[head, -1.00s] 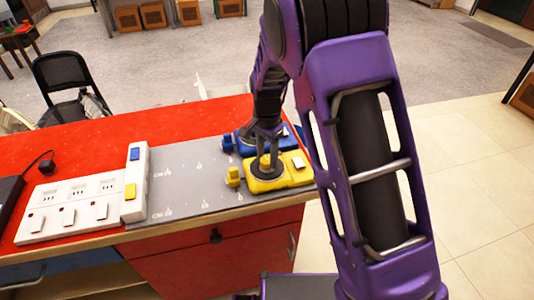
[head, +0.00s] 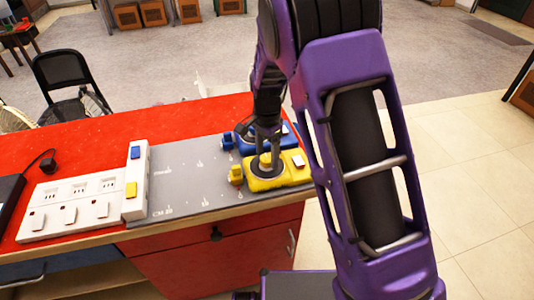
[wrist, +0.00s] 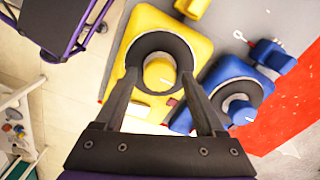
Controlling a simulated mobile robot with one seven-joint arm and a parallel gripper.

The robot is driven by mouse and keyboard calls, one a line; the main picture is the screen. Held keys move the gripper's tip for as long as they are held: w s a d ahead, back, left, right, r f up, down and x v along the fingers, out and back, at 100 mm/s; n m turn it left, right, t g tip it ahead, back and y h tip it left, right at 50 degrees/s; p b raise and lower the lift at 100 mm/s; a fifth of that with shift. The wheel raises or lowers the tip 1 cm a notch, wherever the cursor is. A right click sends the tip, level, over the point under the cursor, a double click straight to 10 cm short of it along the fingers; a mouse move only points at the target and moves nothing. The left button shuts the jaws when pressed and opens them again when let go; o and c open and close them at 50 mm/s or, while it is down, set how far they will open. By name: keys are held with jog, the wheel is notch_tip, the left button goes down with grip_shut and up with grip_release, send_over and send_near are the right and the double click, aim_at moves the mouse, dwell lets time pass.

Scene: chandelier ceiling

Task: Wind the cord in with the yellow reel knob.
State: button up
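The yellow reel (head: 291,178) is a yellow box on the grey mat (head: 187,180), near the front edge of the red counter. Its round yellow knob (wrist: 158,73) rises from a dark disc and carries a pale mark. In the wrist view, my gripper (wrist: 160,75) has one dark finger on each side of the knob, with gaps showing, so it looks open around it. In the head view, my gripper (head: 267,151) is down at the knob and partly covers it. A yellow plug-like block (head: 235,175) is at the reel's left end. The cord itself is not clearly visible.
A blue reel (head: 246,142) of the same shape stands just behind the yellow one, close to my fingers. The mat between is clear.

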aim_at(267, 158)
jog(key=shift+r, duration=0.1)
notch_tip(267, 158, up, 17)
jog(key=shift+r, duration=0.15)
dwell(0.5)
